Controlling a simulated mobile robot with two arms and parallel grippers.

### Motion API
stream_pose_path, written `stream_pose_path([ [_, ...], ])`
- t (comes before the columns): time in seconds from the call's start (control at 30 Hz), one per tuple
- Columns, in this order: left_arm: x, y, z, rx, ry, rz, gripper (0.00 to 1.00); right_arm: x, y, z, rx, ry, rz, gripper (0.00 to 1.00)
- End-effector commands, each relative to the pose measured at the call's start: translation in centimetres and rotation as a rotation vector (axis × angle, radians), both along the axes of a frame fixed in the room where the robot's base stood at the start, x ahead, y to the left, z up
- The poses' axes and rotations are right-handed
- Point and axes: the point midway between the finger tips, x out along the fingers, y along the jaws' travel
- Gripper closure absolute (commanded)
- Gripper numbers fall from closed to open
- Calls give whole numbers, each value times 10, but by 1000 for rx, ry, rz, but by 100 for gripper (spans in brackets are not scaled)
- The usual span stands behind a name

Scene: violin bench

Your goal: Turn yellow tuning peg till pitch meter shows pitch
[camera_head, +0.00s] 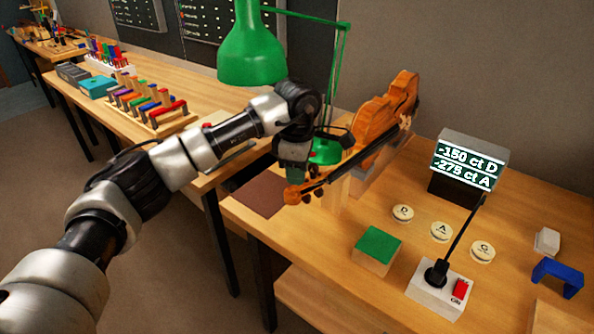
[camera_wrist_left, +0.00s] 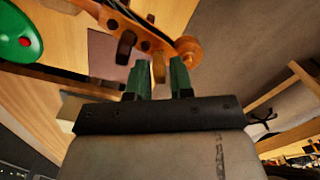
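The violin (camera_head: 378,118) lies tilted on a stand, its scroll (camera_head: 292,195) toward me; the scroll also shows in the left wrist view (camera_wrist_left: 188,50). My left gripper (camera_head: 293,172) is at the pegbox. In the left wrist view its two green fingers (camera_wrist_left: 160,80) are open on either side of a yellowish peg (camera_wrist_left: 158,67), with small gaps visible. A dark peg (camera_wrist_left: 125,47) is beside it, outside the fingers. The yellow peg is not discernible in the head view. The pitch meter (camera_head: 467,165) reads "-150 ct D" and "-275 ct A". My right gripper is not in view.
A green lamp (camera_head: 252,55) stands behind my left arm. Round discs marked D (camera_head: 403,213), A (camera_head: 441,231) and G (camera_head: 482,252), a green-topped block (camera_head: 377,246) and a white box with a red switch (camera_head: 440,290) are on the bench.

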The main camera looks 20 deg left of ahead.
Motion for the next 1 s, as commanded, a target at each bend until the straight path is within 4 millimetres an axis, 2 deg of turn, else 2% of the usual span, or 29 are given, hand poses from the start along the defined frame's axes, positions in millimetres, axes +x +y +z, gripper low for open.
stream_pose_path([
  [0.17,0,0,2,0,-1,0,78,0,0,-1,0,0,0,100],
  [0.27,1,0,12,-1,-4,0,78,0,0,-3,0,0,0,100],
  [0.7,1,0,93,0,-3,0,78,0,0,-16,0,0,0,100],
  [0.83,0,0,104,-1,-1,0,78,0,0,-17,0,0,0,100],
  [1.0,0,0,108,0,0,-1,78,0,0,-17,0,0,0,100],
])
